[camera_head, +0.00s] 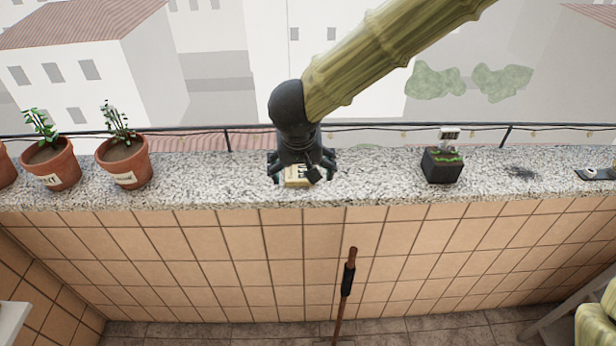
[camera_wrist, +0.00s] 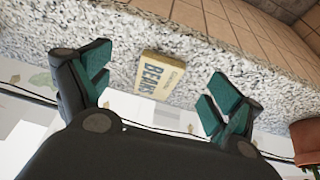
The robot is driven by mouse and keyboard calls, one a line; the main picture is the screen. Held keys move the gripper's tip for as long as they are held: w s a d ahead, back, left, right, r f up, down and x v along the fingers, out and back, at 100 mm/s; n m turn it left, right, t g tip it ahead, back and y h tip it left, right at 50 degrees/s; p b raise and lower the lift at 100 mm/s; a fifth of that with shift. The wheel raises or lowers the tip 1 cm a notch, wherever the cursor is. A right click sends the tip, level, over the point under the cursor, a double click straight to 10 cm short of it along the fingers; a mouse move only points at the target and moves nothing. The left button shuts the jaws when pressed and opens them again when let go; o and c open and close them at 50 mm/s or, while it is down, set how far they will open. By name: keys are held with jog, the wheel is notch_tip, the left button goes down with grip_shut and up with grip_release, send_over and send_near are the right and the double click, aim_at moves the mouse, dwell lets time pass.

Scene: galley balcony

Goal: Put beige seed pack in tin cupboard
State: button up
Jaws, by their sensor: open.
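The beige seed pack (camera_wrist: 160,77), labelled "BEANS", lies flat on the speckled stone ledge (camera_wrist: 130,30). In the head view the pack (camera_head: 296,181) shows partly below my gripper, which hides the rest of it. My gripper (camera_head: 302,178) is over the pack. In the wrist view my gripper (camera_wrist: 160,95) is open, with its teal-padded fingers spread to either side of the pack. There is a gap between each finger and the pack, and nothing is held. I see no tin cupboard in either view.
Potted plants (camera_head: 124,161) stand on the ledge at left. A black planter (camera_head: 442,165) and a small dark item (camera_head: 598,174) stand at right. A thin railing (camera_head: 360,126) runs behind the ledge. A pole (camera_head: 346,290) stands in front of the tiled wall.

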aim_at(300, 176)
jog(key=w, duration=0.1)
jog(key=w+a+b, duration=0.1)
jog(key=shift+w+f+y, duration=0.3)
jog(key=shift+w, duration=0.05)
jog(key=shift+w+d+p+x, duration=0.1)
jog(key=shift+d+p+x, duration=0.05)
jog(key=shift+x, duration=1.35)
jog(key=shift+w+d+p+x, duration=0.1)
jog(key=shift+p+x, duration=0.05)
jog(key=shift+x, duration=1.35)
jog(key=shift+r, duration=0.15)
jog(key=c, duration=1.2)
